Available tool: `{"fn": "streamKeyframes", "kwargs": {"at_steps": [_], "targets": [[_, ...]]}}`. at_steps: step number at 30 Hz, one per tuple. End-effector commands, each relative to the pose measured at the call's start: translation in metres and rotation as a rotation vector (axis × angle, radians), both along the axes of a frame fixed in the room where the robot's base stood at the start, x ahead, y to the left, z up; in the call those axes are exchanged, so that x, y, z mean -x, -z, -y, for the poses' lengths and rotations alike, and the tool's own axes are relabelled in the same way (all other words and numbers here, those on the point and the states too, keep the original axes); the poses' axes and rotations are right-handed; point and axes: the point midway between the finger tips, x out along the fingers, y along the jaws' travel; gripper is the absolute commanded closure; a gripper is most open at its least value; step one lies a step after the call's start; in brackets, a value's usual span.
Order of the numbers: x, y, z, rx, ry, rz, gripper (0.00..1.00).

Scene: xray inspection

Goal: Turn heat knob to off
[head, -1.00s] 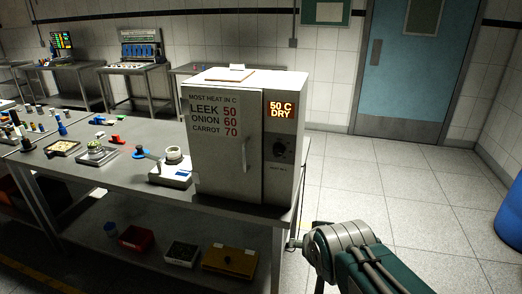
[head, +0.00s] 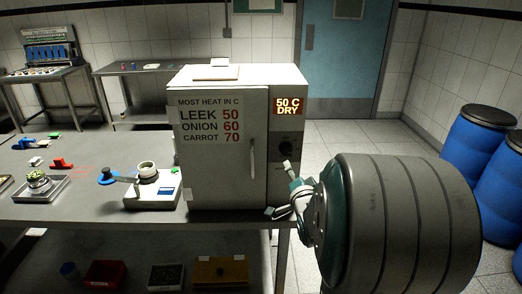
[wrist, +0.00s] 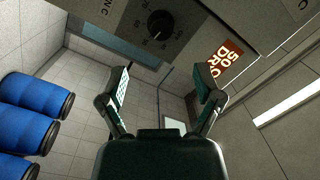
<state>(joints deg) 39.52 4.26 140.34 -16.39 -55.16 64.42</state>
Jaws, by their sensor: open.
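The heat knob (head: 286,149) is a round black dial on the right-hand panel of the grey oven cabinet (head: 228,180). It sits below a lit display (head: 288,106) reading "50 C DRY". In the wrist view the knob (wrist: 160,25) shows at the top centre with marks around it, and the display (wrist: 222,60) is tilted at the right. My gripper (head: 282,188) is in front of the panel's lower part, below the knob. In the wrist view my gripper (wrist: 164,84) has its two fingers spread, with nothing between them. The knob lies beyond the fingertips, apart from them. Its exact setting is too small to read.
The cabinet door has a vertical handle (head: 253,158) left of the panel. The steel table (head: 90,205) carries a white scale (head: 153,198) and small items left of the cabinet. Blue barrels (head: 476,142) stand at the right. The floor between is clear.

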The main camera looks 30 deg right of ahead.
Motion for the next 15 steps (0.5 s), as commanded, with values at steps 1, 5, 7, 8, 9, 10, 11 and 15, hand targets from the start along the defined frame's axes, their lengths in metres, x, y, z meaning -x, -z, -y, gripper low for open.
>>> {"fn": "streamKeyframes", "kwargs": {"at_steps": [1,5,7,8,9,10,11,15], "targets": [[0.0,0.0,0.002,-0.003,0.002,0.008,0.16],[-0.009,0.0,0.005,-0.003,0.0,0.011,0.16],[-0.018,0.0,0.008,-0.002,0.0,0.01,0.16],[-0.023,0.0,0.01,-0.001,0.0,0.01,0.16],[-0.03,-0.001,0.012,0.001,-0.001,0.01,0.16],[-0.035,-0.001,0.014,0.002,-0.001,0.011,0.16],[-0.04,-0.001,0.015,0.002,-0.001,0.011,0.16],[-0.064,-0.001,0.026,0.003,-0.001,0.01,0.16]]}}
